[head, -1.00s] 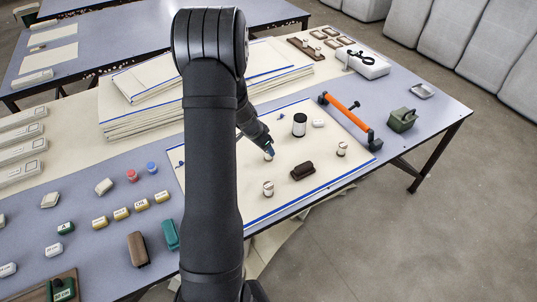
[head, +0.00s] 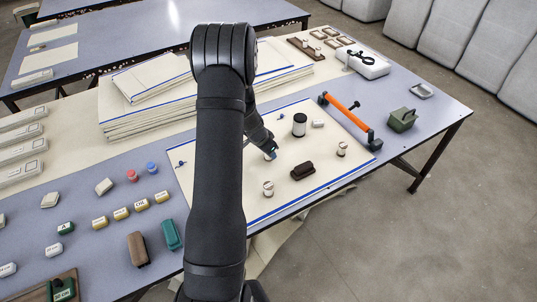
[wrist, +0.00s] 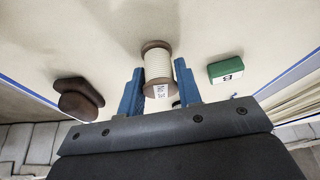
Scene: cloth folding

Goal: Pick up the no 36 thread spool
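In the wrist view a thread spool (wrist: 157,65) with pale thread and brown end discs stands between and just beyond my gripper's blue fingertips (wrist: 160,78). It bears a small white label whose number I cannot read surely. The fingers are apart, one on each side of the spool, with no clear grip on it. In the head view my gripper (head: 273,153) is low over the cream cloth (head: 225,180), and the spool there is mostly hidden by it. Other small spools stand on the cloth, one at the front (head: 268,188) and one at the right (head: 342,149).
A dark brown block (head: 302,171) and a black-topped spool (head: 299,125) stand near my gripper. A green block marked B (wrist: 226,70) lies right of the spool in the wrist view. An orange-handled tool (head: 350,117) lies at the cloth's right edge.

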